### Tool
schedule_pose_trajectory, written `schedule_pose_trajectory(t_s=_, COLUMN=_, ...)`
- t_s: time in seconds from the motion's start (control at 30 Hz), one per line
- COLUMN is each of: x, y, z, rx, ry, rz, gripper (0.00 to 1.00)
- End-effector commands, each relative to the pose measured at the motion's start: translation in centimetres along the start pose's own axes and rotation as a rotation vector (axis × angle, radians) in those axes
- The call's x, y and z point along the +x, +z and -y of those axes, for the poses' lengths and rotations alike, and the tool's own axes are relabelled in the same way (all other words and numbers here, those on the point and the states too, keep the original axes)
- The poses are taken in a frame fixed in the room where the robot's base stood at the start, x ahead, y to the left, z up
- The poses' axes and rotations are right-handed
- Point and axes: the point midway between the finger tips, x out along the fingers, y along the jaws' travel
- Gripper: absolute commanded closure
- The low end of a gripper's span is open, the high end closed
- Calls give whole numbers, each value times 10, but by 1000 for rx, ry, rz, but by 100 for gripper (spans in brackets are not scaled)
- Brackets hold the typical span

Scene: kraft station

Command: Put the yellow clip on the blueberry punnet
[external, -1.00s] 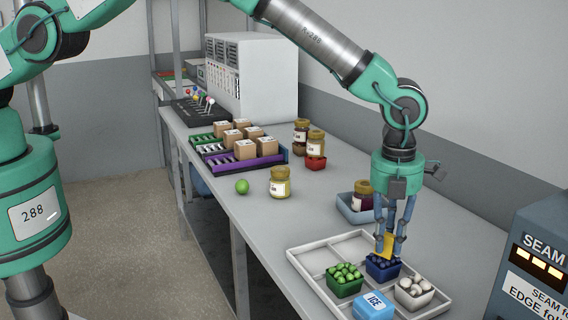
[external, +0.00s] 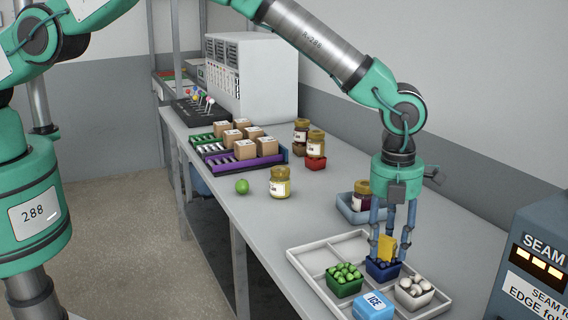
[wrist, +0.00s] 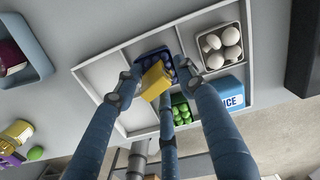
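The yellow clip (external: 388,247) stands tilted at the near edge of the blueberry punnet (external: 377,271), a dark blue tub of blueberries in the white tray. In the wrist view, the clip (wrist: 155,80) overlaps the edge of the punnet (wrist: 145,57); how firmly it sits there I cannot tell. My gripper (external: 389,252) is low over the punnet, its three blue fingers spread around the clip. In the wrist view, my gripper (wrist: 152,80) looks open, with small gaps between the side fingers and the clip. The third finger partly hides the clip's lower side.
The white divided tray (external: 318,261) also holds a green punnet (external: 344,281), an egg-like white-filled punnet (external: 414,291) and a blue ICE box (external: 374,306). A blue-grey bin (external: 350,210) with a dark jar stands behind. The tray's back compartments are empty.

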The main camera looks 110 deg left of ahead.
Motion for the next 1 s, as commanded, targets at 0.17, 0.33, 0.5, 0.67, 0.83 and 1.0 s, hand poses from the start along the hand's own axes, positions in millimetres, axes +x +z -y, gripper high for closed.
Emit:
schedule_pose_trajectory(t_s=0.17, x=-6, y=0, z=0, rx=0, ry=0, rz=0, gripper=61)
schedule_pose_trajectory(t_s=0.33, x=-18, y=0, z=0, rx=0, ry=0, rz=0, gripper=61)
schedule_pose_trajectory(t_s=0.5, x=-41, y=1, z=1, rx=0, ry=-2, rz=1, gripper=61)
schedule_pose_trajectory(t_s=0.67, x=-66, y=0, z=1, rx=0, ry=-2, rz=1, gripper=61)
schedule_pose_trajectory(t_s=0.83, x=-93, y=0, z=1, rx=0, ry=-2, rz=1, gripper=61)
schedule_pose_trajectory(t_s=1.0, x=-112, y=0, z=1, rx=0, ry=-1, rz=1, gripper=61)
